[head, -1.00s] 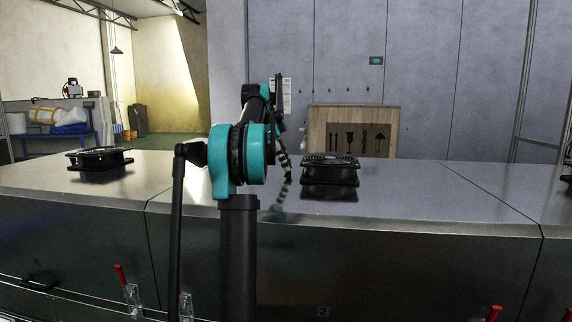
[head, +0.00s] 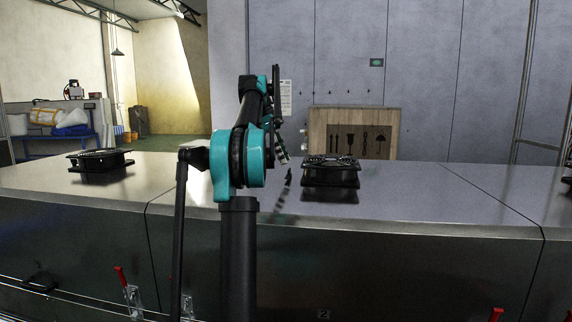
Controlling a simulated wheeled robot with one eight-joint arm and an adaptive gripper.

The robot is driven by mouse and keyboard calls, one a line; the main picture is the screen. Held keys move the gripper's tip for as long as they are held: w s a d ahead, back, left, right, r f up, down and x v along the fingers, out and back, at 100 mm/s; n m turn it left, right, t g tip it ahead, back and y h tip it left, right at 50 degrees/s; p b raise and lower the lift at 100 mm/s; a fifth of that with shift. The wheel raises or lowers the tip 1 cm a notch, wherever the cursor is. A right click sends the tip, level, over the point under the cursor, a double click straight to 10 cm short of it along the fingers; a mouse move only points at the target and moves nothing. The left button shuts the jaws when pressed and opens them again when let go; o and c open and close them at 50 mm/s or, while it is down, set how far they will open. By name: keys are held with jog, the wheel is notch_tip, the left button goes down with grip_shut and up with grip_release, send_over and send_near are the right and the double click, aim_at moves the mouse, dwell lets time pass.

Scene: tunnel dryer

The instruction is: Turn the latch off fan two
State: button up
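A black fan (head: 330,172) sits on the steel top of the dryer, right of my arm. No latch on this fan can be made out at this size. My gripper (head: 287,172) hangs over the steel top, just left of the fan and apparently apart from it. It is dark, small and partly behind my arm, so its fingers cannot be read. Red-handled clamps show low on the front, one at left (head: 122,279) and one at right (head: 496,314).
Another black fan (head: 100,164) stands at the left of the dryer top (head: 420,196), and part of a third (head: 567,172) shows at the right edge. The top between the fans is mostly clear.

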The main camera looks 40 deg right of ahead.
jog(key=shift+v, duration=1.9)
jog(key=shift+w, duration=0.15)
